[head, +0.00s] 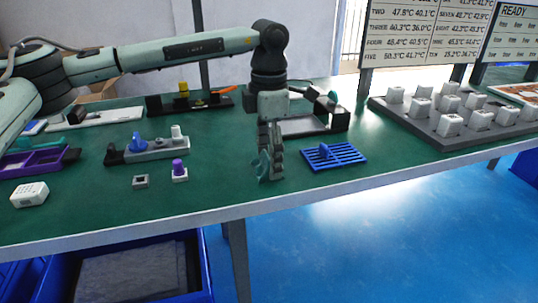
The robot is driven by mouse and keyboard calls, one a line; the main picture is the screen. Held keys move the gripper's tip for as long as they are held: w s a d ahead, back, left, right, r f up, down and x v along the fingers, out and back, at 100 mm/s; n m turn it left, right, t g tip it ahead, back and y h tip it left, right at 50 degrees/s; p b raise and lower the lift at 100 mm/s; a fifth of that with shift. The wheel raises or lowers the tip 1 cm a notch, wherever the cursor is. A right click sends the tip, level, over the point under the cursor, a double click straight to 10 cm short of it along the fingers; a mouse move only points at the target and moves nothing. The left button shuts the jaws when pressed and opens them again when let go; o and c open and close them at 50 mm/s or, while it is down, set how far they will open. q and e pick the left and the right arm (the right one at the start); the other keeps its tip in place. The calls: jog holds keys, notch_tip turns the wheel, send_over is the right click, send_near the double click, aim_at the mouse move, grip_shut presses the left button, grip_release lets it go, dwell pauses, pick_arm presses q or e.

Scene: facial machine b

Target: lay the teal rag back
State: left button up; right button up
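My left gripper (271,176) points straight down over the front part of the green table, near its front edge. A small teal rag (262,168) shows at its fingertips, bunched and hanging on their left side. The fingers look close together with the rag between them, though they hide part of it. I cannot tell whether the rag's lower end touches the table. My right gripper is not in view.
A blue slotted tray (345,157) lies just right of the gripper. A black-framed device (312,124) stands behind it. Left are a purple-topped piece (180,172), a small grey square (140,181) and a white block (30,194). A grey rack with white cubes (465,130) stands right.

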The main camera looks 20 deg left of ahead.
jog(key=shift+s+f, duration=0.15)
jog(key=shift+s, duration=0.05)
pick_arm(q)
jog(key=shift+r, duration=0.1)
jog(key=shift+r, duration=0.4)
jog(key=r, duration=0.3)
jog(key=shift+s+d, duration=0.1)
jog(key=shift+d, duration=0.1)
notch_tip(320, 180, up, 3)
jog(key=shift+s+d+f, duration=0.1)
jog(key=shift+f, duration=0.1)
jog(key=shift+r, duration=0.65)
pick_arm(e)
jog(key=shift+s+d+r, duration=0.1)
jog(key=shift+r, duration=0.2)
